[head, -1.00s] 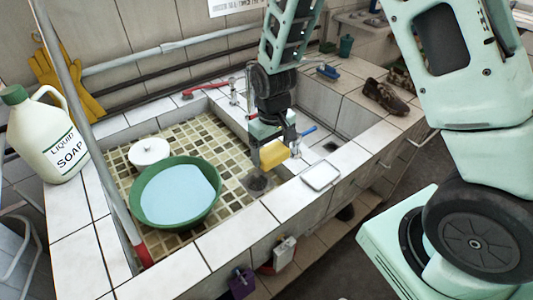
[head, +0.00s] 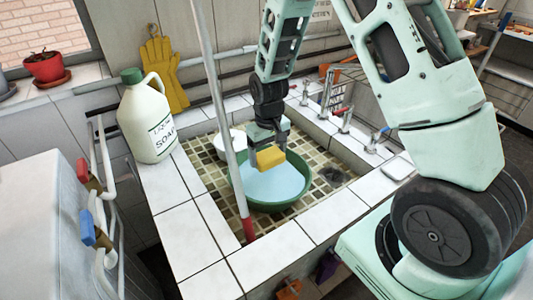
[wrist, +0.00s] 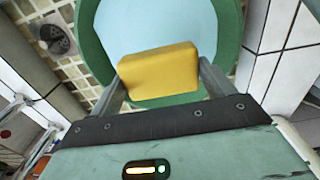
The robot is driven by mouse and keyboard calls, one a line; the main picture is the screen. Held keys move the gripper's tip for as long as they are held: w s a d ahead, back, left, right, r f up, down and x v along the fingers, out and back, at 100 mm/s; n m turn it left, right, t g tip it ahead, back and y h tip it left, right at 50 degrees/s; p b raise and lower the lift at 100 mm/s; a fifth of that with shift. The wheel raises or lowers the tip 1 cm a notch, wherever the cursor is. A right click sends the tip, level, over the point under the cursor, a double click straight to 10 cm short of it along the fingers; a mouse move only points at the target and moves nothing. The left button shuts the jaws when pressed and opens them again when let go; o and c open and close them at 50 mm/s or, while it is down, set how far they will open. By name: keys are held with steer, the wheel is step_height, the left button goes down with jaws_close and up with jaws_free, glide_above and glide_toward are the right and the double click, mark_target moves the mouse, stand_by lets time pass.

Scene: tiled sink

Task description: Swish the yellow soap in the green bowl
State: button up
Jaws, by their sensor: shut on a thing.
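My gripper (head: 268,150) is shut on the yellow soap (head: 270,158), a rounded block. It holds the soap above the green bowl (head: 302,199), over the pale blue water (head: 272,184) in it. The bowl stands on the tiled sink floor. In the wrist view the soap (wrist: 158,73) sits between the two fingers, in front of the water (wrist: 150,25) and the near part of the green rim (wrist: 88,45). The soap looks clear of the water, but its exact height is hard to tell.
A white lidded pot (head: 222,145) stands behind the bowl. A pole with a red end (head: 248,228) leans in front of the bowl's left side. A soap jug (head: 148,118) stands on the left ledge. The drain (head: 333,174) lies right of the bowl, near taps (head: 345,121).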

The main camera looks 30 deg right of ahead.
steer(key=shift+f+b, duration=4.7)
steer(key=shift+f, duration=1.2)
steer(key=shift+a, duration=1.1)
steer(key=shift+d+p, duration=0.35)
steer(key=shift+d, duration=1.9)
steer(key=shift+a+p, duration=0.35)
steer(key=shift+a, duration=1.9)
